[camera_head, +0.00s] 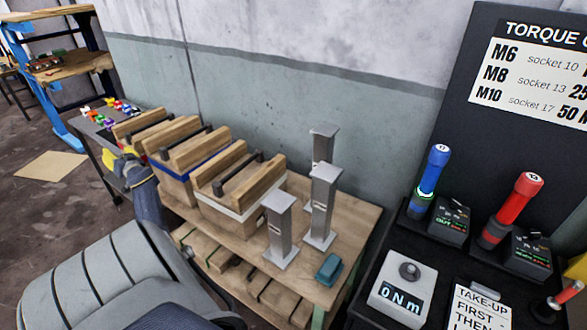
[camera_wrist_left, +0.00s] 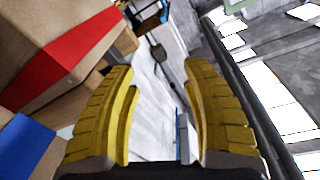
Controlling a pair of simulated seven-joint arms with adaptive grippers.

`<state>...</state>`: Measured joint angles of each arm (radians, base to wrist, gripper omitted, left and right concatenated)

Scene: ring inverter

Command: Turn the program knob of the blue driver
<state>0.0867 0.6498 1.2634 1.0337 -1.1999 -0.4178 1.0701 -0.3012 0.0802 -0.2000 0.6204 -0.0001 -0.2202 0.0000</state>
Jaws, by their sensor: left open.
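The blue driver (camera_head: 430,180) stands upright, tilted slightly, in a black holder at the right of the head view. Its small dark control box (camera_head: 449,226) with lit green marks is beside its foot. Small knobs or buttons on that box are too small to tell apart. My left gripper (camera_head: 121,158) is far to the left, beside the wooden crates and well away from the driver. In the left wrist view its yellow fingers (camera_wrist_left: 158,70) are apart with nothing between them. My right gripper is not in view.
A red driver (camera_head: 514,205) with its own control box (camera_head: 527,252) stands right of the blue one. A torque tester (camera_head: 403,287) reading 0 Nm is in front. Wooden crates (camera_head: 240,190) and grey metal posts (camera_head: 323,205) stand on the bench between my left gripper and the drivers.

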